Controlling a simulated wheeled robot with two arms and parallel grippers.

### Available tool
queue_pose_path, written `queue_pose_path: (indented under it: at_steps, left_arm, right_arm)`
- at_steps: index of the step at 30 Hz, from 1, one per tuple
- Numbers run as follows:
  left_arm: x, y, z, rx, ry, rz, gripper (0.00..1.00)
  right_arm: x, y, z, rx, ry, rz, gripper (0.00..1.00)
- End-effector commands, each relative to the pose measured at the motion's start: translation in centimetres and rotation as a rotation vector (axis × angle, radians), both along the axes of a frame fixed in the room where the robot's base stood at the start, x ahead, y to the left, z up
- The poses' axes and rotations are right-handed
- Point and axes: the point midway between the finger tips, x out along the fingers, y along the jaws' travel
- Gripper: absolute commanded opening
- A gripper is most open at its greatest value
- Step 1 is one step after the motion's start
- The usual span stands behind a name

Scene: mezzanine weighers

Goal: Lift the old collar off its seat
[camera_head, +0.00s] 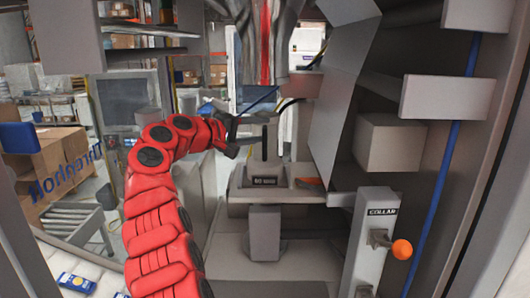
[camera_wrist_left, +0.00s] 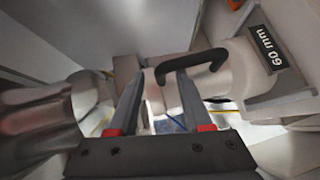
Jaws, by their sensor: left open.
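The old collar (camera_head: 252,171) is a grey block with a dark "60 mm" label and a black handle (camera_head: 265,142) on top. It sits on a grey shelf-like seat (camera_head: 290,197) below the metal spout (camera_head: 270,45). In the left wrist view the collar (camera_wrist_left: 239,72) lies to the right, with its black handle (camera_wrist_left: 205,64) near my fingertips. My left gripper (camera_head: 257,130) is beside the handle, at about its height. In the left wrist view my gripper (camera_wrist_left: 159,80) is open; its right finger overlaps the handle, and contact is unclear. My right gripper is out of view.
A grey post labelled COLLAR (camera_head: 372,235) with an orange-knobbed lever (camera_head: 402,249) stands right of the seat. A grey slanted panel (camera_head: 340,95) and a box (camera_head: 389,143) bound the right side. A small orange piece (camera_head: 309,182) lies beside the collar.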

Motion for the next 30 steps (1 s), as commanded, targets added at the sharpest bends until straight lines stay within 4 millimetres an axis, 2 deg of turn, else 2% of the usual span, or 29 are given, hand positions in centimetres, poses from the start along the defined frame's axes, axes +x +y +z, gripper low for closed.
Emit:
queue_pose_path:
  at_steps: [1,9,30]
  left_arm:
    - [0.0,0.02,-0.02,0.0,0.0,0.0,0.46]
    - [-0.01,0.03,-0.01,-0.001,0.001,0.0,0.0]
    - [-0.02,0.01,-0.07,-0.001,0.002,-0.001,0.0]
  right_arm:
    - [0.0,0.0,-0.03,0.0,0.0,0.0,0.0]
    - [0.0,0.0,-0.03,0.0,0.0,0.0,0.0]
    - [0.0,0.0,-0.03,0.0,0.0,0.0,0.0]
